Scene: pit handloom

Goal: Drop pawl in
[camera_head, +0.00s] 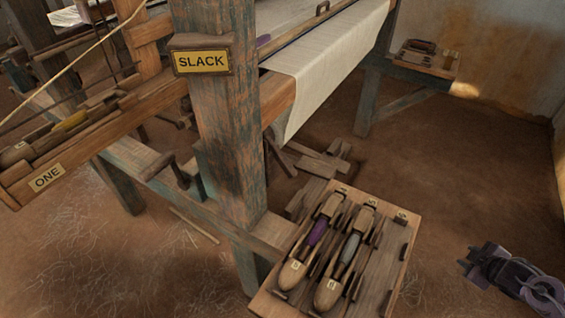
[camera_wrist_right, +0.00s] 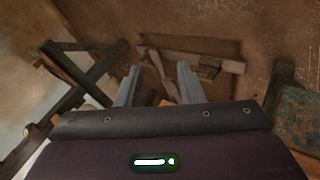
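My right gripper (camera_head: 472,263) is at the lower right of the head view, over bare floor and apart from the loom. In the right wrist view its two fingers (camera_wrist_right: 158,80) stand apart with nothing between them. I cannot make out a pawl for certain in either view. A dark peg-like part (camera_head: 180,172) sticks up by the lower rail, left of the loom post (camera_head: 225,130). I cannot tell what it is. The post bears a yellow SLACK sign (camera_head: 202,61). White cloth (camera_head: 325,70) hangs over the front beam. My left gripper is not in view.
A wooden rack (camera_head: 391,255) with two shuttles, one with purple thread (camera_head: 317,232) and one with grey (camera_head: 349,250), stands by the post. A beam labelled ONE (camera_head: 46,177) is at left. Floor at right is clear.

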